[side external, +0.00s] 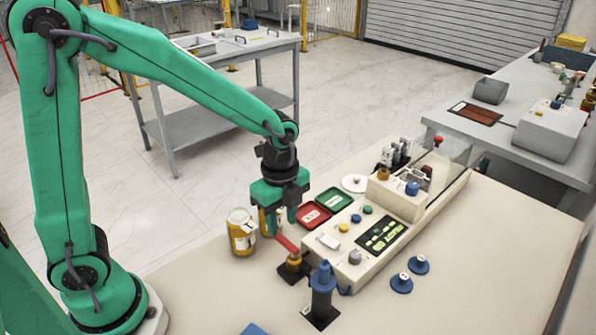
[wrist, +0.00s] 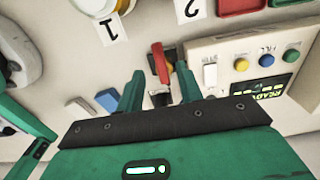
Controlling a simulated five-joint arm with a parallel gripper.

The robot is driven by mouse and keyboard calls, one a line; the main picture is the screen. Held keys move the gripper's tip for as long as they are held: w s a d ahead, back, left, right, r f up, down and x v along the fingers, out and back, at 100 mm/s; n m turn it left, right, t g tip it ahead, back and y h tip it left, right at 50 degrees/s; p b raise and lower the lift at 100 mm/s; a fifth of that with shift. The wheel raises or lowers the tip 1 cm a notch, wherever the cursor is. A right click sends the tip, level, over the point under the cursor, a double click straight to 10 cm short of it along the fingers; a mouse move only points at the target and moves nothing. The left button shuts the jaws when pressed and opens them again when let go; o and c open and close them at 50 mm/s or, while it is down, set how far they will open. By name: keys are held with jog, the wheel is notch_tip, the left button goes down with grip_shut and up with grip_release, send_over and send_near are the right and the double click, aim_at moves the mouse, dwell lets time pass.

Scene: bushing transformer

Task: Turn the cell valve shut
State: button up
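The valve has a red lever handle (side external: 287,244) on a brass body (side external: 293,264) set on a dark base, in front of the cream machine. In the wrist view the red handle (wrist: 160,63) shows beyond and between my fingertips. My gripper (side external: 281,222) points down above the handle, its tips close to the lever's end. In the wrist view the two green fingers of my gripper (wrist: 160,82) stand apart with the handle in the gap. Whether either finger touches the handle cannot be told. Part of the valve body is hidden.
The cream machine (side external: 350,272) with coloured buttons and a READY display stands right of the valve. A blue-topped post (side external: 322,290) stands just in front. The table's right side is mostly free.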

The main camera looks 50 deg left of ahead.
aim_at(283, 238)
jog(key=shift+f, duration=2.05)
grip_shut()
